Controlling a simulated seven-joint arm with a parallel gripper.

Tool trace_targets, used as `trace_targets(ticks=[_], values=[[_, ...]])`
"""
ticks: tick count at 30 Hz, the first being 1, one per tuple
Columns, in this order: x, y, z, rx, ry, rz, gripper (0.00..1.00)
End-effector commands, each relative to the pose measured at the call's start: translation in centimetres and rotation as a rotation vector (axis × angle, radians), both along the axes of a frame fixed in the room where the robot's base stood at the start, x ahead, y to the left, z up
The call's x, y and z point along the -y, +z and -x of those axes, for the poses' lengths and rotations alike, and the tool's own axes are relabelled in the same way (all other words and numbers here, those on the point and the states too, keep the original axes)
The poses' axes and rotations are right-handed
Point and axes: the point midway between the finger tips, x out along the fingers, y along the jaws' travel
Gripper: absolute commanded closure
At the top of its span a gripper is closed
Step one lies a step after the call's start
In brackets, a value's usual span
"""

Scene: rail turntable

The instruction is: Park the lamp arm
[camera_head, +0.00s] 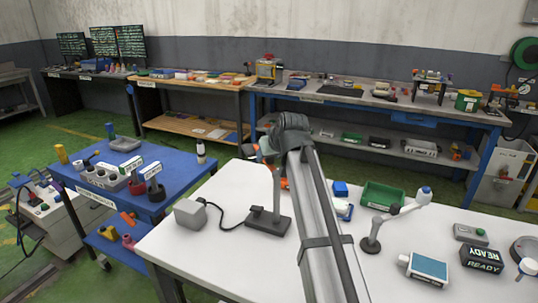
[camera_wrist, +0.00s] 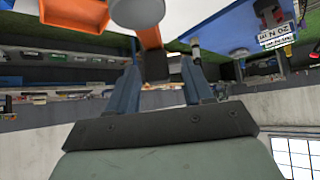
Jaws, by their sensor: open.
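A lamp-like stand with a dark base (camera_head: 268,222) and a thin upright post stands on the white table, left of my arm. A bit of orange (camera_head: 284,183) shows beside the post, the rest hidden by my arm. I cannot tell whether either finger touches the bar. In the head view my gripper is mostly hidden behind my arm.
A grey box (camera_head: 190,214) with a black cord lies left of the stand. Right of my arm are a small white jointed lamp (camera_head: 386,218), a green bin (camera_head: 384,196), a blue-topped device (camera_head: 428,268) and a READY sign (camera_head: 482,258). A blue trolley (camera_head: 150,207) stands left.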

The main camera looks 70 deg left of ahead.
Motion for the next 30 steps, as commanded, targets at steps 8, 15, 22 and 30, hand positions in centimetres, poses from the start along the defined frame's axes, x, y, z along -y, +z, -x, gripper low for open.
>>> trace_targets(ticks=[8, 15, 22, 30], values=[[2.7, 2.6, 0.0, 0.001, -0.001, -0.002, 0.49], [6.1, 6.0, 0.0, 0.001, -0.001, -0.003, 0.49], [8.5, 8.4, -0.1, 0.000, 0.000, -0.001, 0.49], [9.6, 9.6, -0.1, 0.000, 0.000, 0.000, 0.49]])
